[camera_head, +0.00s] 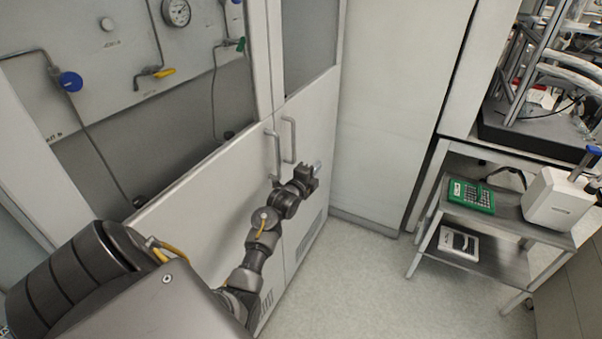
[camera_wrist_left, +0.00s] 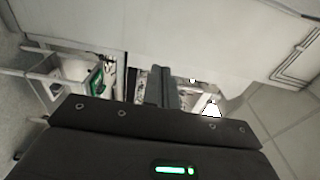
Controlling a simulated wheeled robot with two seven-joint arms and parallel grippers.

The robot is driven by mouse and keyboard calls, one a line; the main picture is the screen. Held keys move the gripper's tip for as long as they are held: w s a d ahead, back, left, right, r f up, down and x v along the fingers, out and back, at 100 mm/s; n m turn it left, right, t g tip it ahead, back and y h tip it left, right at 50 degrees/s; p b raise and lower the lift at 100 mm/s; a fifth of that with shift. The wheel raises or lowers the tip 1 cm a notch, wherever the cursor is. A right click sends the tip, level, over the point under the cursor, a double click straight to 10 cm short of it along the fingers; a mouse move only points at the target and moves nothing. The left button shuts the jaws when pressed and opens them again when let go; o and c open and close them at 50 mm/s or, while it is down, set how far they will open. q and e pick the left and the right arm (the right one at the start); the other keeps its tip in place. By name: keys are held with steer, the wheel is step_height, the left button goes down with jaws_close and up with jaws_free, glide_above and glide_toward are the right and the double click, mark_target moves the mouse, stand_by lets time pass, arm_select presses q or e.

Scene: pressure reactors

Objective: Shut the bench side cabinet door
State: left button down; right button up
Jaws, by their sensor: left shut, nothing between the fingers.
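In the head view a white cabinet front has two lower door panels, a left one (camera_head: 205,212) and a right one (camera_head: 318,125), that meet at a seam. Each has a vertical metal bar handle beside the seam, the left handle (camera_head: 273,156) and the right handle (camera_head: 289,140). The two panels look about in line; I cannot tell whether either stands slightly ajar. My left gripper (camera_head: 313,175) is in front of the right panel, below and right of the handles; whether it touches is unclear. In the left wrist view its fingers (camera_wrist_left: 160,86) are together and empty. My right gripper is out of view.
A grey two-shelf cart (camera_head: 510,212) stands at the right, with a green device (camera_head: 471,195) and a white device (camera_head: 556,200) on top. A plain white wall panel (camera_head: 395,110) is behind. The floor (camera_head: 350,275) between cabinet and cart is clear.

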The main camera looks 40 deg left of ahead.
arm_select(q)
steer(key=s+b, duration=0.3)
steer(key=s, duration=0.6)
steer(key=shift+s+b, duration=0.3)
steer(key=shift+s, duration=0.1)
steer(key=shift+a, duration=0.1)
